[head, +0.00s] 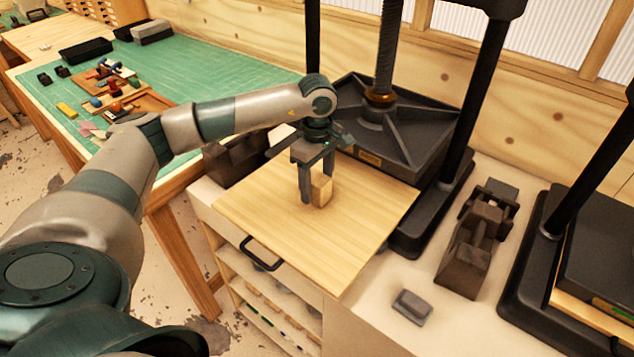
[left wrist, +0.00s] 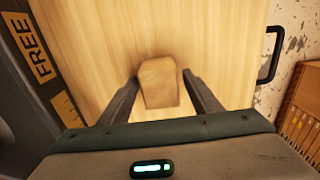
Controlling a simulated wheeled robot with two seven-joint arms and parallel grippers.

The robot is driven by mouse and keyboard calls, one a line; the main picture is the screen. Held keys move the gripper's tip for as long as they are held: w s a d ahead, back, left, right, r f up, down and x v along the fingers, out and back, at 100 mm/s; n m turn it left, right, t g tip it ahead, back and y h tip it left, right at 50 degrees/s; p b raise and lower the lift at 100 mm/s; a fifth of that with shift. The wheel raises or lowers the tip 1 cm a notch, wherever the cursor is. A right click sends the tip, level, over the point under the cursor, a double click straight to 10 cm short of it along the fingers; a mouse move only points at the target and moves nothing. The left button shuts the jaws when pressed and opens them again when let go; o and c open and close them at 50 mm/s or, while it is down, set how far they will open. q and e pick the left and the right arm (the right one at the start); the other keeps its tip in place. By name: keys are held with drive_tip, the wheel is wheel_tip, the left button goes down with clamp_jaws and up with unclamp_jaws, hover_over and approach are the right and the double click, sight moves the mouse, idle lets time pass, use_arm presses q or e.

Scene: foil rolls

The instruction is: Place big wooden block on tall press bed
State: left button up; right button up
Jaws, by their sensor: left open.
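A wooden block (head: 322,190) stands upright on a pale wooden board (head: 365,215) that sticks out in front of the tall press (head: 405,130). My left gripper (head: 317,190) is directly over the block, pointing down. In the left wrist view the block (left wrist: 159,82) lies between the two spread fingers of the left gripper (left wrist: 160,85), with a gap on each side. The dark press plate, marked "FREE", shows at the left of the left wrist view. My right gripper is not in view.
A second press (head: 600,250) stands at the right. A dark brown tool (head: 478,240) and a small grey block (head: 412,306) lie on the bench between the presses. A black handle (head: 262,255) sits at the board's front edge. A green mat (head: 215,75) with several small items is at the left.

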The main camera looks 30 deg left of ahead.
sight(317, 178)
use_arm(q)
drive_tip(key=shift+r+b, duration=0.35)
wheel_tip(317, 178, up, 10)
drive_tip(key=b, duration=0.4)
drive_tip(key=shift+r, duration=0.15)
drive_tip(key=shift+r+b, duration=0.3)
drive_tip(key=shift+r, duration=0.2)
